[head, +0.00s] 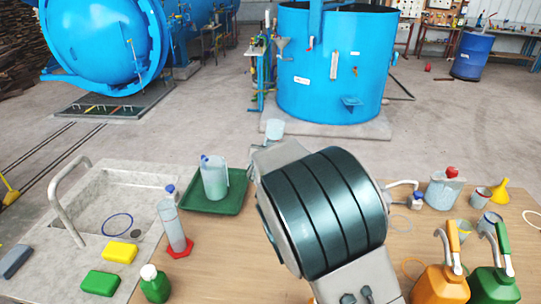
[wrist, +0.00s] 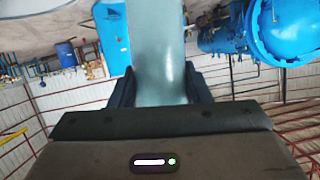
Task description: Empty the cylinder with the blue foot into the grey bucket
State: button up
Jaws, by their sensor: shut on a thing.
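My gripper (wrist: 161,90) is shut on a clear, pale blue-green cylinder (wrist: 160,45), which runs up out of the top of the wrist view between the two dark fingers. No foot shows on the held part, so I cannot confirm its colour. In the head view my wrist hides most of the gripper, and a pale round end (head: 274,128) shows just beyond it, probably of the held cylinder. Another cylinder (head: 173,222) with a red foot and blue stopper stands left on the bench. I cannot make out a grey bucket; my arm covers the middle of the bench.
A jug (head: 214,178) stands in a green tray (head: 237,195), left of my arm. A sink (head: 105,205), sponges and a green bottle (head: 154,284) are at left. Orange (head: 440,284) and green (head: 492,285) jugs, a wash bottle and a yellow funnel (head: 499,189) crowd the right.

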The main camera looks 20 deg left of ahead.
jog(key=shift+w+d+r+m+y+b, duration=0.15)
jog(key=shift+d+m+y+b, duration=0.25)
jog(key=shift+b, duration=1.45)
jog(key=shift+s+d+r+m+y+b, duration=0.15)
jog(key=shift+d+m+b, duration=0.35)
jog(key=shift+b, duration=1.35)
jog(key=shift+w+m+y+b, duration=0.1)
jog(key=shift+m+y+b, duration=0.35)
jog(key=shift+b, duration=1.6)
jog(key=shift+a+f+m+b, duration=0.1)
jog(key=shift+a+m+b, duration=0.35)
jog(key=shift+b, duration=1.05)
jog(key=shift+a+f+m+t+y+b, duration=0.25)
jog(key=shift+m+y+b, duration=0.25)
jog(key=shift+b, duration=1.2)
jog(key=shift+a+f+m+t+y+b, duration=0.1)
jog(key=shift+a+m+t+y+b, duration=0.35)
jog(key=shift+b, duration=1.2)
jog(key=shift+a+f+m+y+b, duration=0.15)
jog(key=shift+f+m+b, duration=0.35)
jog(key=shift+b, duration=1.35)
jog(key=shift+f+m+y+b, duration=0.15)
jog(key=shift+m+b, duration=0.6)
jog(key=shift+b, duration=1.1)
jog(key=shift+r, duration=0.1)
jog(key=shift+f+m+b, duration=0.4)
jog(key=shift+m+b, duration=0.1)
jog(key=shift+b, duration=0.7)
